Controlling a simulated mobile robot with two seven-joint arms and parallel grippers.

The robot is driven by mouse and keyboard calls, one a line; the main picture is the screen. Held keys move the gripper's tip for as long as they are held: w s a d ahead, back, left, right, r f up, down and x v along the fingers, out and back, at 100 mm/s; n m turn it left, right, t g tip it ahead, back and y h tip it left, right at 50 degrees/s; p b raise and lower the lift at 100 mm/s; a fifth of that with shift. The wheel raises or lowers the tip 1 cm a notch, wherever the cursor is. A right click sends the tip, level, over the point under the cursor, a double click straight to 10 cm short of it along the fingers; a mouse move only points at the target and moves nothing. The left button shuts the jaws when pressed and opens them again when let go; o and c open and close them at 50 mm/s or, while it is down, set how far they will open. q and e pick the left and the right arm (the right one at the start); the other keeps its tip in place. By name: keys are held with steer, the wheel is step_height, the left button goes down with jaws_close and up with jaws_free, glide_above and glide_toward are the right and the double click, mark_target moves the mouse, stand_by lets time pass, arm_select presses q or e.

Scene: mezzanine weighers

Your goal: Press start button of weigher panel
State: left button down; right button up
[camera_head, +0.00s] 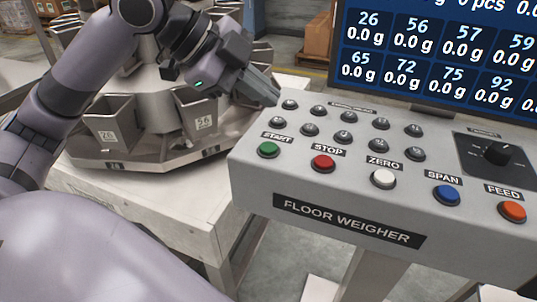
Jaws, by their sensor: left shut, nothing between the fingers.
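The weigher panel (250,168) is a grey slanted box labelled "FLOOR WEIGHER". Its green start button (268,149) is at the left end of the lower row, under a "START" label. To its right are the red stop button (323,162), white zero button (383,179), blue span button (447,195) and orange feed button (512,211). My left gripper (274,98) is shut and empty. Its fingertips are at the panel's upper left edge, above and behind the start button in the picture. I cannot tell whether they touch the panel. My right gripper is not in view.
Several small grey buttons (343,134) and a black knob (497,153) sit on the panel. A display screen (440,60) stands behind it. A multi-bucket weigher (140,150) on a pale platform (150,205) is at left. Boxes (317,38) stand at the back.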

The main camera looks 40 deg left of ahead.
arm_select(q)
steer(key=b, duration=0.4)
glide_above(263, 148)
step_height(263, 148, down, 4)
steer(key=shift+f, duration=0.1)
steer(key=shift+f+b, duration=0.4)
steer(key=shift+f, duration=0.7)
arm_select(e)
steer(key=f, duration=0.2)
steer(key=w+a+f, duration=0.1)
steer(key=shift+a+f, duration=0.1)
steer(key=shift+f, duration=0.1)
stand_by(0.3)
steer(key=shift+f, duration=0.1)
arm_select(q)
steer(key=shift+f+b, duration=0.3)
steer(key=shift+f, duration=0.1)
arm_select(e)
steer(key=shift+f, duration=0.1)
